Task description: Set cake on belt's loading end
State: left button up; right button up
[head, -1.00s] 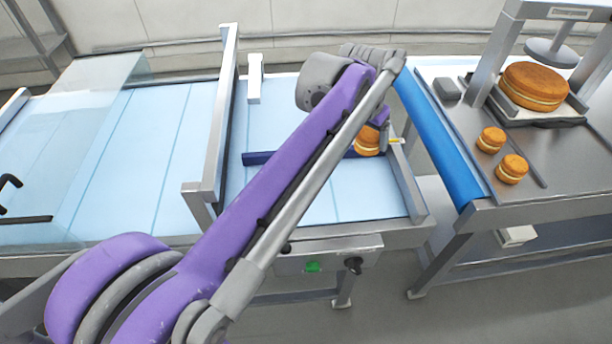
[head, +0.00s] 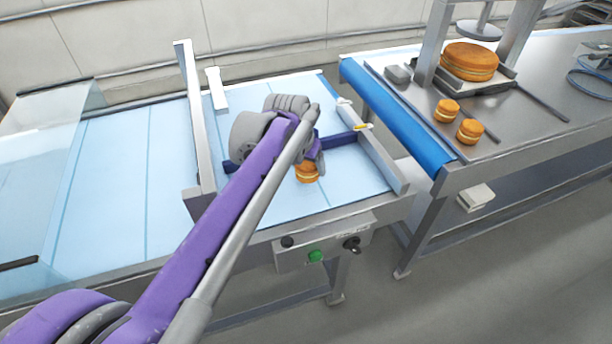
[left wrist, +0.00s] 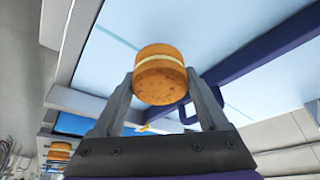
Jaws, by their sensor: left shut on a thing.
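A small round orange-brown cake (head: 307,173) with a pale cream layer is over the pale blue belt (head: 282,199), on the near side of a dark blue bar across it. My left gripper (head: 312,160) is shut on this cake, and its arm hides part of the bar and belt. The left wrist view shows the cake (left wrist: 160,80) between the two grey fingers. I cannot tell whether the cake touches the belt. My right gripper is not in view.
The dark blue bar (head: 341,138) crosses the belt behind the cake. A metal side rail (head: 383,165) edges the belt at right. Two small cakes (head: 447,110) (head: 470,131) and a large cake (head: 470,62) are on the metal table at right. A metal gate frame (head: 198,130) stands at left.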

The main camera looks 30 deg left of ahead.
aim_at(307, 178)
pick_arm(q)
jog(key=shift+s+f, duration=0.1)
jog(key=shift+f, duration=2)
jog(key=o, duration=0.8)
jog(key=shift+f+b, duration=0.1)
jog(key=shift+b, duration=0.2)
jog(key=shift+c, duration=0.2)
jog(key=p+v, duration=0.1)
jog(key=v, duration=1.1)
jog(key=shift+s, duration=0.1)
